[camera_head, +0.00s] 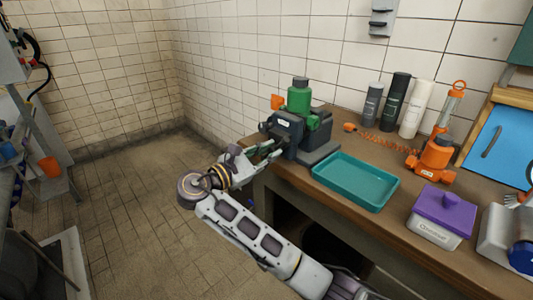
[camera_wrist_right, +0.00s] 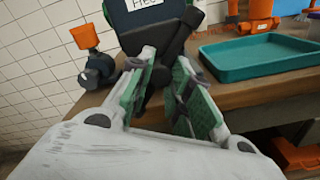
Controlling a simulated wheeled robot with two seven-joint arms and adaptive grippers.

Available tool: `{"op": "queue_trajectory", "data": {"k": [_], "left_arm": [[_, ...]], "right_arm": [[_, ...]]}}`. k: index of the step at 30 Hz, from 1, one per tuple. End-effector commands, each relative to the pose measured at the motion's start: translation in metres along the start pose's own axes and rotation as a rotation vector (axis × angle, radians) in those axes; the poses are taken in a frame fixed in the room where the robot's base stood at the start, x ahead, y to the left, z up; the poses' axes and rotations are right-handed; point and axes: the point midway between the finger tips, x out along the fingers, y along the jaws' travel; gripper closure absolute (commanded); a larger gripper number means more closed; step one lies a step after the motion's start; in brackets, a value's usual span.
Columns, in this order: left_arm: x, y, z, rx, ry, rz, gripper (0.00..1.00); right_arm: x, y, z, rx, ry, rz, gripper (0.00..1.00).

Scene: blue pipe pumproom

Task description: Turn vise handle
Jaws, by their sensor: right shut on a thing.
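The vise (camera_head: 285,131) is a dark body on the wooden workbench, with a green bottle-like piece on its top. In the right wrist view its dark body (camera_wrist_right: 150,18) with a white label fills the top. My right gripper (camera_head: 274,147) reaches the vise's near left side. In the wrist view its green-padded fingers (camera_wrist_right: 165,60) stand on either side of the black vise handle (camera_wrist_right: 160,72), a slanting bar, and are shut on it. The fingers hide part of the handle in the head view. My left gripper is not in view.
On the workbench (camera_head: 330,192), a teal tray (camera_head: 334,193) lies right of the vise. A purple-lidded box (camera_head: 443,213), orange tool (camera_head: 433,160) and several bottles (camera_head: 392,103) stand further right. An orange cup-like piece (camera_wrist_right: 84,36) is left of the vise.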

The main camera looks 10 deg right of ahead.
Motion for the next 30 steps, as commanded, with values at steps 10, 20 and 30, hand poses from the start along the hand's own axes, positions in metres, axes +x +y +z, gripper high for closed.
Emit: {"op": "queue_trajectory", "data": {"k": [10, 20, 30], "left_arm": [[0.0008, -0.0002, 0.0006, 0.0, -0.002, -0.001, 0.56], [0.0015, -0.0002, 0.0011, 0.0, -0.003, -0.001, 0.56], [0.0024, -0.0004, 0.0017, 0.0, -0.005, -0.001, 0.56]], "right_arm": [[0.0021, 0.0, 0.0017, 0.003, -0.003, -0.001, 1.0], [0.0029, -0.0004, 0.0022, 0.005, -0.004, -0.001, 1.0], [0.0033, -0.0011, 0.002, 0.005, -0.002, -0.001, 0.56]]}}
